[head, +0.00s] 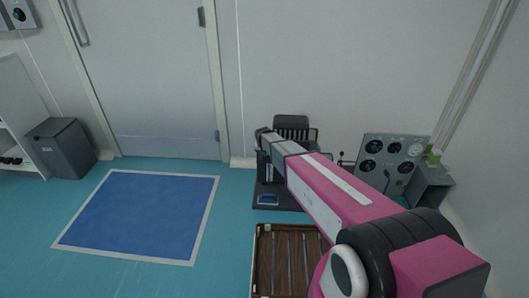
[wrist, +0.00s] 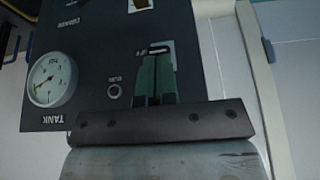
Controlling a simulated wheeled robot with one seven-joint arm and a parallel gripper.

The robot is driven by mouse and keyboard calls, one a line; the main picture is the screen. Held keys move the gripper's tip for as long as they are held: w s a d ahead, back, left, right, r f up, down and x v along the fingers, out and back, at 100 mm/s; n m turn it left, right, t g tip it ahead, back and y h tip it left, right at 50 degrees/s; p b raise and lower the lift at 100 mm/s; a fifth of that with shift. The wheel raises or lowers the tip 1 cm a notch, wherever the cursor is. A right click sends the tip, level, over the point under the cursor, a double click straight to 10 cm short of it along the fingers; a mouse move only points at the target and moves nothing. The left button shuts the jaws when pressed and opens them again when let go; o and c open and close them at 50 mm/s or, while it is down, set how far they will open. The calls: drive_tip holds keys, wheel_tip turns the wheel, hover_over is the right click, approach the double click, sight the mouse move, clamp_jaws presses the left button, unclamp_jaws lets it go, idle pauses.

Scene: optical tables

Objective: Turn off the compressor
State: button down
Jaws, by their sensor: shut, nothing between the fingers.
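The wrist view shows a dark control panel (wrist: 95,80) close up and upside down, which looks like the compressor's panel. It has a white round gauge (wrist: 52,79) marked TANK and a small round fitting (wrist: 114,91) with a label. My gripper (wrist: 156,55) is shut and empty, its green-grey fingers in front of the panel. They partly hide a pale label (wrist: 166,50) with a dark loop-shaped part; I cannot tell whether they touch it. In the head view a dark machine (head: 291,124) stands by the wall, partly hidden by my pink arm.
A grey panel with several dials (head: 376,149) stands right of the machine, beside a grey box (head: 430,187). A wooden slatted crate (head: 283,262) is on the floor in front. A bin (head: 62,147) stands left of the door (head: 145,75). The blue floor mat (head: 140,215) is clear.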

drive_tip(key=s+f+t, duration=0.2)
drive_tip(key=t, duration=0.1)
drive_tip(key=shift+f, duration=0.4)
idle(0.5)
drive_tip(key=shift+w, duration=0.1)
drive_tip(key=shift+w+r, duration=0.4)
drive_tip(key=shift+w, duration=0.25)
